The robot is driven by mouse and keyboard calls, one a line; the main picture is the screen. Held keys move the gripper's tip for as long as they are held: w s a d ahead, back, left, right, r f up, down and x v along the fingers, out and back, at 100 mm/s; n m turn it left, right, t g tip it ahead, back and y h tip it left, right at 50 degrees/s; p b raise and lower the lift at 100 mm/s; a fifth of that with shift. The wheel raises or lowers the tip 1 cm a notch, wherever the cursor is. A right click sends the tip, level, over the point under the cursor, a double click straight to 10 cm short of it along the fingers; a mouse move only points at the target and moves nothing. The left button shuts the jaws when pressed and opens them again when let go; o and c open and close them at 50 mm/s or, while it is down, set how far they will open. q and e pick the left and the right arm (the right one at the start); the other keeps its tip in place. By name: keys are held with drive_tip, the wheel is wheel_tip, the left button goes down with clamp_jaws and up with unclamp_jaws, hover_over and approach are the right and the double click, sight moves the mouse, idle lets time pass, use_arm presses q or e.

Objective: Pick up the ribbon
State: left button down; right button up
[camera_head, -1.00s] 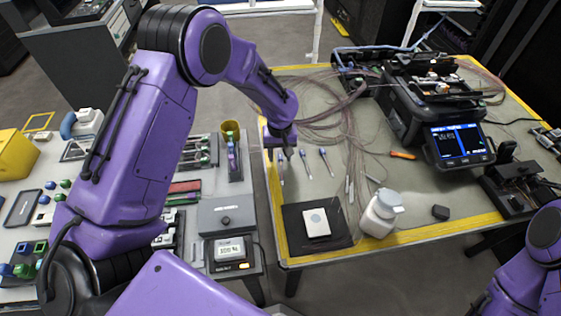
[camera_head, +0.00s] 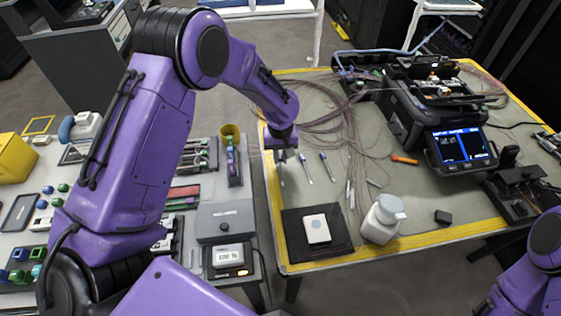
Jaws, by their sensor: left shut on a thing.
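The ribbon (camera_head: 322,112) is a bundle of thin brownish-purple strands, looped loosely over the grey mat of the right table near its far left part. My left gripper (camera_head: 284,154) reaches down at the left edge of this table, beside the loops. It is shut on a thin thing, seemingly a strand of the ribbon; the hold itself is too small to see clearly. My right gripper is out of view; only part of my right arm shows at the lower right.
Slim blue-handled tools (camera_head: 304,167) lie just right of the gripper. A black splicer with a lit screen (camera_head: 460,146) stands at the back right. A white bottle (camera_head: 383,220) and a black pad (camera_head: 293,238) are near the front edge. The side table at left is crowded.

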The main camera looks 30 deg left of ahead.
use_arm(q)
drive_tip(key=s+d+r+b, duration=0.1)
drive_tip(key=s+d+r, duration=0.7)
drive_tip(key=s+r, duration=0.3)
drive_tip(key=shift+s+d, duration=0.15)
drive_tip(key=shift+d, duration=0.1)
